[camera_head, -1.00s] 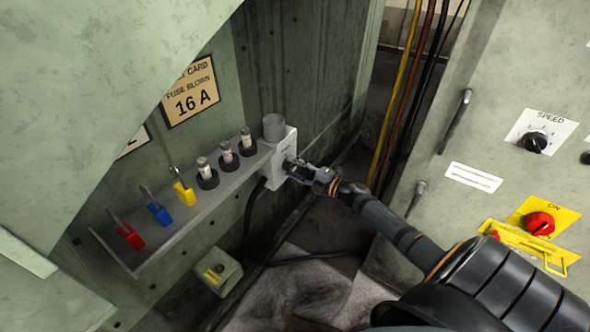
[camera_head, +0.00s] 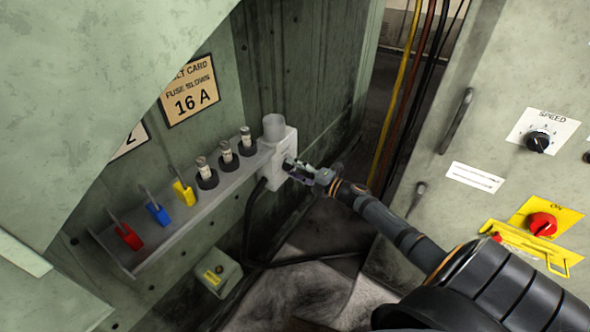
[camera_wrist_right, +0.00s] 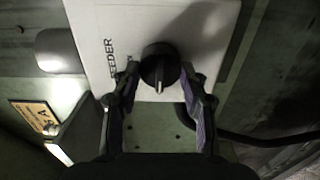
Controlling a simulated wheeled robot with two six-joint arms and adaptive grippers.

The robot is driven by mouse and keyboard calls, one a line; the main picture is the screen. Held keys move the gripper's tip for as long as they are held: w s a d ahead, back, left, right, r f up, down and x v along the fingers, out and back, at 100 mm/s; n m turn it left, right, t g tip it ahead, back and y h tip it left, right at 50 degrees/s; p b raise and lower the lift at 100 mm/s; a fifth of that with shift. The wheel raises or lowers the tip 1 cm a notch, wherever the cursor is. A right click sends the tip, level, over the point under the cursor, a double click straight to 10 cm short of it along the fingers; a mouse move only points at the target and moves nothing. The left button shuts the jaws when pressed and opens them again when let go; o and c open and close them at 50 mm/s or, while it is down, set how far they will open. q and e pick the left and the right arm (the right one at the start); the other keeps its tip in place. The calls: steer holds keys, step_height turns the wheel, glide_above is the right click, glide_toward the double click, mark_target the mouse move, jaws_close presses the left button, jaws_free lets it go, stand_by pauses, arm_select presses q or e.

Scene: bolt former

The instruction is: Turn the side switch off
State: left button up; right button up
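A black rotary knob (camera_wrist_right: 160,68) with a pale pointer line sits on a white box face marked "FEEDER" (camera_wrist_right: 108,62) in the right wrist view. The pointer line points down in that picture. In the head view the white box (camera_head: 277,181) is on the wall at the end of a shelf. My right gripper (camera_head: 294,168) is at the front of this box. In the wrist view its two fingers (camera_wrist_right: 159,78) stand apart, one on each side of the knob, with small gaps visible. Contact cannot be told. My left gripper is not in view.
The shelf (camera_head: 190,214) left of the box bears fuses and red, blue and yellow clips. A grey cabinet (camera_head: 500,70) at right carries a speed dial (camera_head: 538,141) and a red knob (camera_head: 541,224) marked "ON". Cables hang between them. A small box (camera_head: 217,272) is below the shelf.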

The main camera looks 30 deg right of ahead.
steer(key=o, duration=0.4)
steer(key=v, duration=1.2)
stand_by(0.3)
